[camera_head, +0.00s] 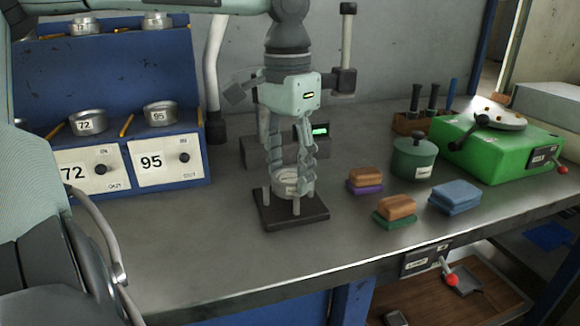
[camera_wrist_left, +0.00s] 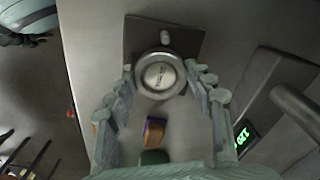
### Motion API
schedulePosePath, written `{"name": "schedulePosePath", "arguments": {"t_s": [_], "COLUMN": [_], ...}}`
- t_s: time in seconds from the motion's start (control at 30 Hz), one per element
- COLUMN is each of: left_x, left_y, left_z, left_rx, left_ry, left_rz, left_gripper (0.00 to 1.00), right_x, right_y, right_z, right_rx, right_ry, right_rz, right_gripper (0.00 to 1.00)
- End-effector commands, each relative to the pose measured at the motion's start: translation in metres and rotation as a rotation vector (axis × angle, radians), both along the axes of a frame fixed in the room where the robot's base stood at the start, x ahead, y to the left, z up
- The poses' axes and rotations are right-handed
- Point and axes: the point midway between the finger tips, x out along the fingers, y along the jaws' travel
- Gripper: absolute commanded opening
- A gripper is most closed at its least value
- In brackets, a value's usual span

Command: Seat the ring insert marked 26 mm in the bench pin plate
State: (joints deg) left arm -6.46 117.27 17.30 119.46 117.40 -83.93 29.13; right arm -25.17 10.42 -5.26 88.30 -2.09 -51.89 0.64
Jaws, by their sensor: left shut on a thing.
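The bench pin plate (camera_head: 268,219) is a dark square base with light upright pins, standing on the grey bench. A silver ring insert (camera_head: 284,185) sits low among its pins; its marking is too small to read. My left gripper (camera_head: 289,174) points straight down over the plate, its fingers shut on the ring's two sides. In the left wrist view the ring (camera_wrist_left: 160,77) lies between the fingertips, over the dark plate (camera_wrist_left: 136,38), with one pin showing beyond it. Whether the ring touches the plate is hidden.
A blue rack (camera_head: 100,130) at left holds rings marked 72 and 95. A unit with a green display (camera_head: 320,131) stands behind the plate. Wrapped blocks (camera_head: 396,207), a green pot (camera_head: 413,158) and a green machine (camera_head: 490,150) stand right. The front-left bench is clear.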

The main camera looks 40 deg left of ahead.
Motion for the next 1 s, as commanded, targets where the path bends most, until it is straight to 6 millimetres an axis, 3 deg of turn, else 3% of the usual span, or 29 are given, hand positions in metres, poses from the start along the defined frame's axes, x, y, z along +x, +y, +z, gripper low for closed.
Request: {"name": "schedulePosePath", "arguments": {"t_s": [0.03,1.0], "left_x": [-0.010,-0.006], "left_y": [-0.003,-0.002], "left_z": [-0.008,0.006], "left_rx": [-0.009,-0.001], "left_ry": [0.041,0.029], "left_rz": [-0.007,-0.005], "left_gripper": [0.01,0.01], "right_x": [0.000,0.002], "right_y": [-0.001,0.007], "right_z": [-0.001,0.001], "right_rx": [-0.002,0.011], "right_ry": [0.000,-0.003], "right_rz": [0.001,-0.006], "right_gripper": [0.40,0.40]}}
